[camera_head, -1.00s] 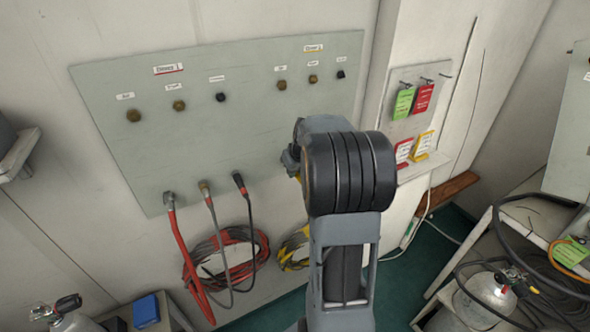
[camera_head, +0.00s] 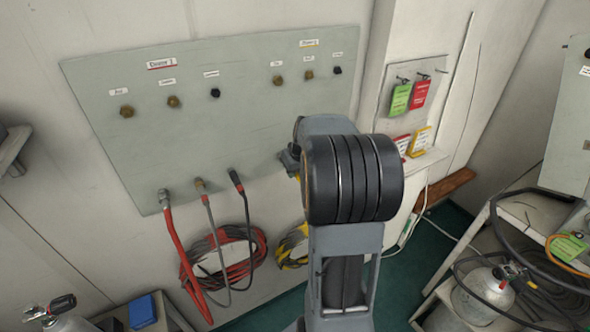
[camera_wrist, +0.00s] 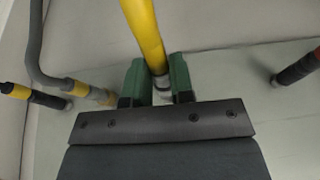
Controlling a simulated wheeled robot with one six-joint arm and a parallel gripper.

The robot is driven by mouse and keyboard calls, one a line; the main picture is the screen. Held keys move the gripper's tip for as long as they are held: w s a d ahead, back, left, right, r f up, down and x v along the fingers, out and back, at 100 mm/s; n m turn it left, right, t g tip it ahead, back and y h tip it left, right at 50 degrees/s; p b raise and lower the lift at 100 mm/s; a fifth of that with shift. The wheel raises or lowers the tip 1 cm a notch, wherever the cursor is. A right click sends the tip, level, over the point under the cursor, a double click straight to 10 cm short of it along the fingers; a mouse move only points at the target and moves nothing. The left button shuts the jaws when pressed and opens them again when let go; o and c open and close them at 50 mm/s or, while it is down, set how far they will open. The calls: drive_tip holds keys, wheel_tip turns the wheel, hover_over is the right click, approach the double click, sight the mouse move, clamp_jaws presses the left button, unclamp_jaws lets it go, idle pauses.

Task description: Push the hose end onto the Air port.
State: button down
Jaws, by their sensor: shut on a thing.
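In the wrist view my gripper (camera_wrist: 160,80) has its two green fingers closed around the metal end of a yellow hose (camera_wrist: 146,35). The hose runs up out of the picture from between the fingers. In the head view my arm hides most of the gripper and the held end; a brass port under the left red-striped label (camera_head: 127,111) and one under the right yellow-striped label (camera_head: 278,80) show on the grey panel (camera_head: 215,140). Both are leftmost in their rows. The small labels are hard to read. The held end is below the right row, apart from its ports.
Red (camera_head: 176,240), grey (camera_head: 211,225) and black (camera_head: 240,195) hoses hang at the panel's lower edge. In the wrist view a grey hose end (camera_wrist: 95,92) is left of my fingers, and a dark hose end (camera_wrist: 300,68) is at right. Tags (camera_head: 400,98) hang at right.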

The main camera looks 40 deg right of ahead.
idle(0.4)
drive_tip(key=shift+s+a+b, duration=0.2)
drive_tip(key=shift+s+b, duration=0.35)
drive_tip(key=shift+s, duration=0.7)
drive_tip(key=shift+s+a+b, duration=0.15)
drive_tip(key=shift+s+b, duration=0.35)
drive_tip(key=shift+s, duration=0.75)
